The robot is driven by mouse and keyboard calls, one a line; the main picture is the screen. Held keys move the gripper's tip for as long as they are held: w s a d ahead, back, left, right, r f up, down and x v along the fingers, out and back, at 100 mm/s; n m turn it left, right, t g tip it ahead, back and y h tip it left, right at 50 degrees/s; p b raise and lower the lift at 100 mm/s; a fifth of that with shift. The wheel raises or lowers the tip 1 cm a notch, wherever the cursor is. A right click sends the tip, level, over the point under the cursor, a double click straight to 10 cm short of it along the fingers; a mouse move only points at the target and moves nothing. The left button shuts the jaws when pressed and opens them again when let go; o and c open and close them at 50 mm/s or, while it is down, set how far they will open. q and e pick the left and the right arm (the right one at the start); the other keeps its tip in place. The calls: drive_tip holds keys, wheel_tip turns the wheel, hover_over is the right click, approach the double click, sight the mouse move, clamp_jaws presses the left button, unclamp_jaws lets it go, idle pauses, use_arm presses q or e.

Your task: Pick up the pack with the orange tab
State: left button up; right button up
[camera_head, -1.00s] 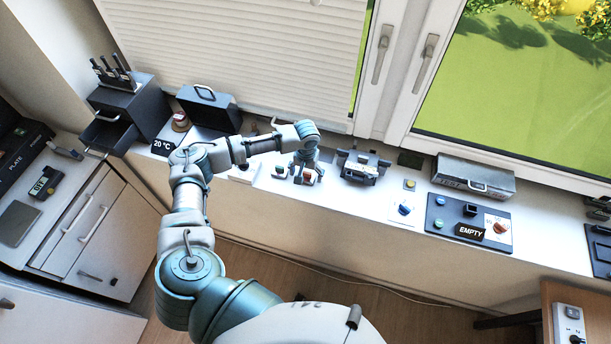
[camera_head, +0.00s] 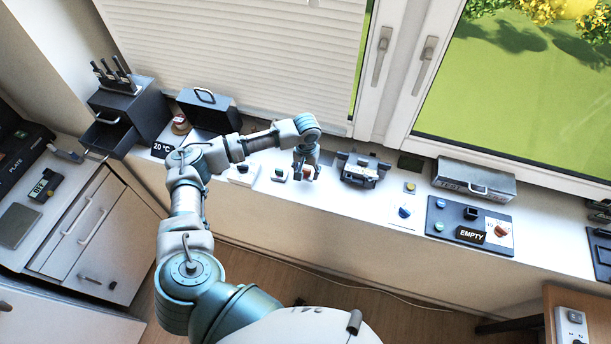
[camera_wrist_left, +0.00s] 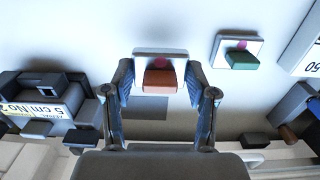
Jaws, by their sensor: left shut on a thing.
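The pack with the orange tab (camera_wrist_left: 160,82) is a small pale block with a dark edge. It sits between the fingers of my left gripper (camera_wrist_left: 161,90) in the left wrist view. In the head view my left gripper (camera_head: 305,175) is over the sill, with the orange tab (camera_head: 309,173) partly hidden between its fingers. The gripper is shut on the pack. A dark patch like a shadow lies apart from the pack on the white surface, so the pack looks slightly raised. My right gripper is not in view.
A similar pack with a green tab (camera_wrist_left: 243,60) stands beside it. A dark device (camera_head: 360,170) stands close on the right in the head view. A control panel (camera_head: 455,215) and a grey case (camera_head: 473,178) are further right. The window blind (camera_head: 240,60) is behind.

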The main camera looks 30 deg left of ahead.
use_arm(q)
drive_tip(key=s+d, duration=0.3)
drive_tip(key=s, duration=0.4)
drive_tip(key=s+d+r+b, duration=0.1)
drive_tip(key=s+d, duration=0.3)
drive_tip(key=s, duration=0.3)
drive_tip(key=shift+s+d+r, duration=0.15)
drive_tip(key=shift+s+r, duration=0.05)
drive_tip(key=shift+r, duration=0.05)
